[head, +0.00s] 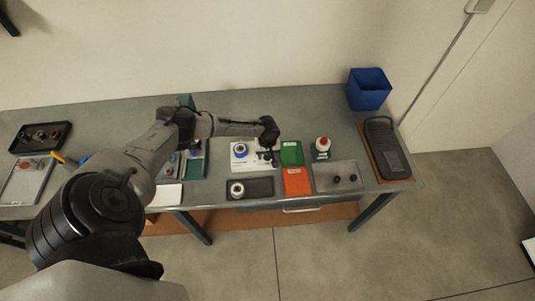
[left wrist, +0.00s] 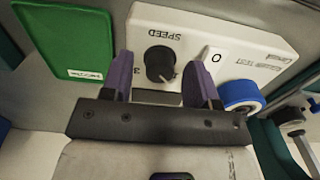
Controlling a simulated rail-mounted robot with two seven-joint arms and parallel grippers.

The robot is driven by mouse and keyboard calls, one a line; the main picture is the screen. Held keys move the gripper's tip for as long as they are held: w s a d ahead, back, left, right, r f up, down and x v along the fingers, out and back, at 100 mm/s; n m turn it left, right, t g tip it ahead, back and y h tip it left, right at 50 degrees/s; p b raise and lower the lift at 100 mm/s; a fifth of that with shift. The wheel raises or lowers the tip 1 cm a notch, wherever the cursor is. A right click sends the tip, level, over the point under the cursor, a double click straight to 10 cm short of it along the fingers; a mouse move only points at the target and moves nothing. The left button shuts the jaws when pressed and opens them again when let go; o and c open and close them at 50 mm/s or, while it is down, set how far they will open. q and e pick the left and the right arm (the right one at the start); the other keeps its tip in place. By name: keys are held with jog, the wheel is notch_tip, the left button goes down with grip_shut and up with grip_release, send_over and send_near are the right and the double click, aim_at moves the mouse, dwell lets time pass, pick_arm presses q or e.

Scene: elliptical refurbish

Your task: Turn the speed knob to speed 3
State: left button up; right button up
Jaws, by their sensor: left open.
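The black speed knob (left wrist: 160,62) is on a white control box (left wrist: 215,30) with an upside-down "SPEED" label in the left wrist view. The knob's small white mark is hard to read, and my fingers cover part of the scale. My left gripper (left wrist: 160,68) is open, with one purple finger on each side of the knob; I cannot tell whether either touches it. In the head view my left gripper (head: 268,148) points down at the right part of the white box (head: 240,164). The knob cannot be made out there.
A green tray (head: 291,153) and an orange tray (head: 297,182) are right of the box. A red-topped bottle (head: 322,147), grey tray (head: 324,181) and blue bin (head: 368,89) stand farther right. A blue-rimmed round part (left wrist: 240,94) is close to my right-hand finger in the wrist view.

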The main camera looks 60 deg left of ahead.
pick_arm(q)
jog(key=c, duration=0.9)
